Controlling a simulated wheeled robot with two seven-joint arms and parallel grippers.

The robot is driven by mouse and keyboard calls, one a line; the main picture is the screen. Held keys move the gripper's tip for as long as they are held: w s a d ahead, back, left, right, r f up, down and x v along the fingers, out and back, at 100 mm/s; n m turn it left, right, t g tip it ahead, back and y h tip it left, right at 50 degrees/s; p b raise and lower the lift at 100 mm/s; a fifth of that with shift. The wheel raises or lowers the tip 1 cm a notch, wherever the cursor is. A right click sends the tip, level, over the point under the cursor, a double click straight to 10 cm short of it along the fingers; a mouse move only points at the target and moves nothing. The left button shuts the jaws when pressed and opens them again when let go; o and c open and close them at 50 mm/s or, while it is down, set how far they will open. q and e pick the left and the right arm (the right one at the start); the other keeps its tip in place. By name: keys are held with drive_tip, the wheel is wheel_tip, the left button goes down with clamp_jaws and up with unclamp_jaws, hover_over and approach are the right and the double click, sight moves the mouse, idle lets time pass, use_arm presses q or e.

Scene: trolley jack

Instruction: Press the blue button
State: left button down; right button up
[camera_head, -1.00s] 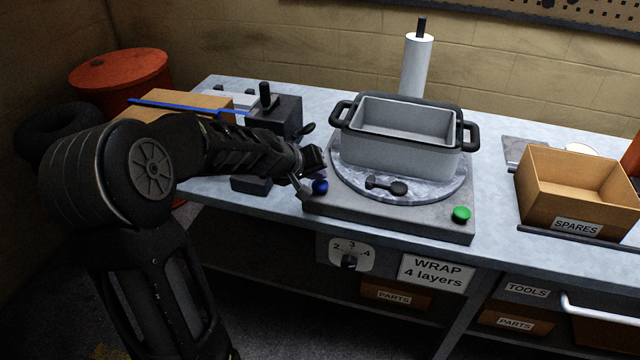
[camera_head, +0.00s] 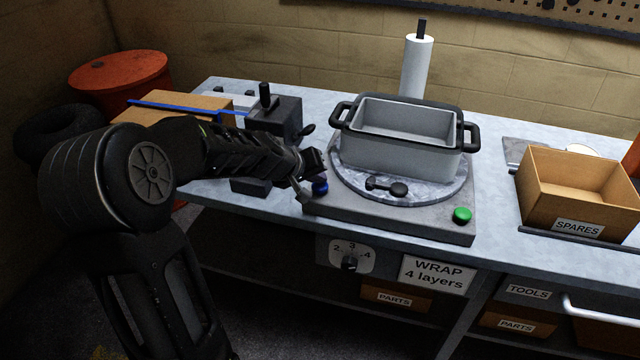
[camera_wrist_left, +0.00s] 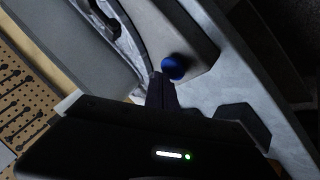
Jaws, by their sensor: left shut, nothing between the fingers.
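The blue button (camera_head: 320,188) sits on the front left corner of the grey turntable base (camera_head: 420,219). My left gripper (camera_head: 314,184) is shut and empty, with its fingertips right at the button, partly covering it in the head view. In the left wrist view the blue button (camera_wrist_left: 173,66) shows just beyond the shut fingertips (camera_wrist_left: 160,82). I cannot tell whether they touch. My right gripper is not in view.
A grey bin with black handles (camera_head: 400,149) stands on the round turntable plate (camera_head: 445,192). A green button (camera_head: 462,215) is at the base's front right. A dial (camera_head: 349,256) is below the bench edge. A black clamp-like device (camera_head: 274,118) stands left.

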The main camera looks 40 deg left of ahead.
sight(317, 186)
use_arm(q)
drive_tip(key=shift+f, duration=0.2)
idle(0.5)
drive_tip(key=shift+r+p, duration=0.6)
drive_tip(key=shift+r, duration=0.35)
wheel_tip(317, 186, up, 5)
drive_tip(key=p, duration=0.4)
drive_tip(key=shift+f, duration=0.1)
idle(0.7)
